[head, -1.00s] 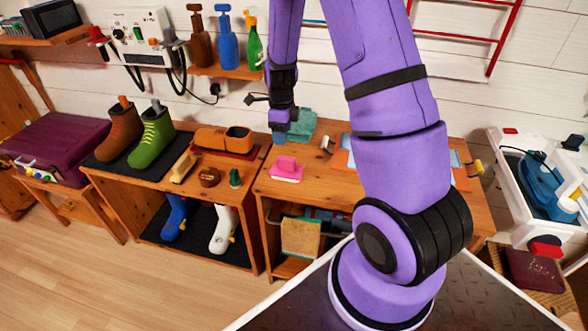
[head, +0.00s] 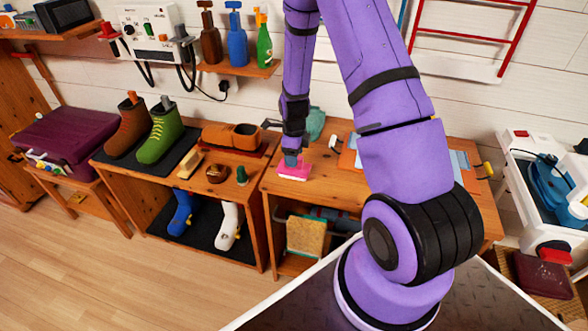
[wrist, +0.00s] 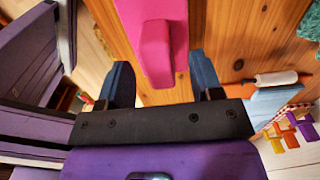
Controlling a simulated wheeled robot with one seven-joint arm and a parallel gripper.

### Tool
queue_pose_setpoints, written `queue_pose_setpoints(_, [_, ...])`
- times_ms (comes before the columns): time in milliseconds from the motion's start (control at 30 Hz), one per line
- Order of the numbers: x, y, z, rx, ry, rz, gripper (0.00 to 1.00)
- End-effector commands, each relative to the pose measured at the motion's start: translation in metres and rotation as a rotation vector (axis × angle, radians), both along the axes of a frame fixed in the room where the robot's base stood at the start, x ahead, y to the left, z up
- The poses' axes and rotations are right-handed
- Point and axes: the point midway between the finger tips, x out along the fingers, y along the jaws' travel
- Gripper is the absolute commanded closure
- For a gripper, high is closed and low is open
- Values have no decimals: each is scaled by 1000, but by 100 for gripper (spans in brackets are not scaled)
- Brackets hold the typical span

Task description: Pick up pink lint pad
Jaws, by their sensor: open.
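The pink lint pad (head: 294,169) lies on the wooden cabinet top, near its left end. It has a flat base and a raised grip. In the wrist view the pink lint pad (wrist: 155,45) reaches down from the top edge, its raised grip pointing toward the space between my fingers. My gripper (head: 291,158) hangs down right over the pad and hides part of it. In the wrist view my gripper (wrist: 160,82) is open, with one blue finger on each side of the pad's grip. I cannot tell whether either finger touches it.
A teal cloth (head: 315,124) lies behind my gripper. A lint roller (wrist: 265,79) lies to the right of the pad. The left cabinet holds a brush (head: 190,164), a brown round tin (head: 217,173) and boots. Bare wood shows around the pad.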

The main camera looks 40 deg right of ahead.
Motion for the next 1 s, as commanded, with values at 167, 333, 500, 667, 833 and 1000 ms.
queue_pose_setpoints(167, [0,1,-14,1,1,1,40])
queue_pose_setpoints(333, [0,1,-15,0,0,1,40])
queue_pose_setpoints(500, [0,1,-15,0,0,1,59])
queue_pose_setpoints(667, [0,1,-15,0,0,2,96])
queue_pose_setpoints(833, [0,1,-15,0,0,2,100])
queue_pose_setpoints(1000, [0,1,-13,0,-1,2,100])
